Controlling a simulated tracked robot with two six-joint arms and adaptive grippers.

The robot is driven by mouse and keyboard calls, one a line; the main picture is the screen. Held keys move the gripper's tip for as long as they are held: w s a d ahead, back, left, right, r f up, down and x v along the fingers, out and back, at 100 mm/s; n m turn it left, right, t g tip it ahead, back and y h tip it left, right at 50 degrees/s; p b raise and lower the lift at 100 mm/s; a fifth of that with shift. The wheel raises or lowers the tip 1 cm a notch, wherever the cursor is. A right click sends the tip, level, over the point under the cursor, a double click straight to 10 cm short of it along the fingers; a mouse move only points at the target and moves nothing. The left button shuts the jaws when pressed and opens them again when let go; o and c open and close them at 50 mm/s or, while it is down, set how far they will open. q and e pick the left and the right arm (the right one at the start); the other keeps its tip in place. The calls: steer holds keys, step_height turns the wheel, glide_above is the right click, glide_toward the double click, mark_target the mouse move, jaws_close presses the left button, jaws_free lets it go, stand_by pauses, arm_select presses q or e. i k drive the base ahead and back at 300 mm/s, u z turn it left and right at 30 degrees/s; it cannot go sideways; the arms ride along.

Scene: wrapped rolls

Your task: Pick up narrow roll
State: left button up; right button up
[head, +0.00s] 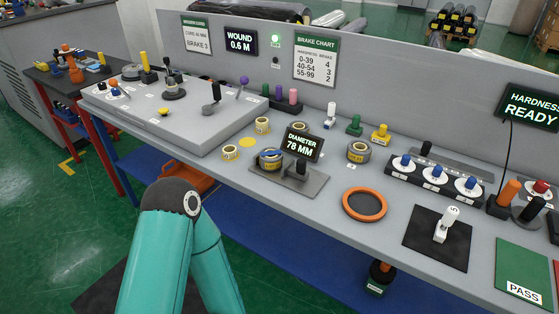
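Several wrapped rolls stand on the grey bench. A small roll with a pale yellow label (262,126) is at the panel's front right edge, and a similar one (230,152) stands nearer the bench front. A larger grey roll (359,152) stands right of the diameter display. One more roll (296,138) is partly hidden behind the display. I cannot tell which one is the narrow roll. Neither gripper is in view; only a teal arm of mine shows at lower left.
The diameter display (304,145) reads 78 MM. An orange ring (364,205) lies right of the gauge plate (312,184). A black mat (437,238) holds a white-handled tool (446,224). A green PASS mat (525,270) is at right. A control panel (180,110) fills the bench's left.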

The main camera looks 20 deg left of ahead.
mark_target(271, 159)
steer(key=z, duration=0.15)
steer(key=i, duration=0.2)
steer(key=z, duration=2.75)
steer(key=k, duration=2.6)
steer(key=z, duration=1.35)
steer(key=i, duration=0.1)
steer(key=u, duration=3.2)
steer(key=i, duration=0.45)
steer(key=u, duration=0.15)
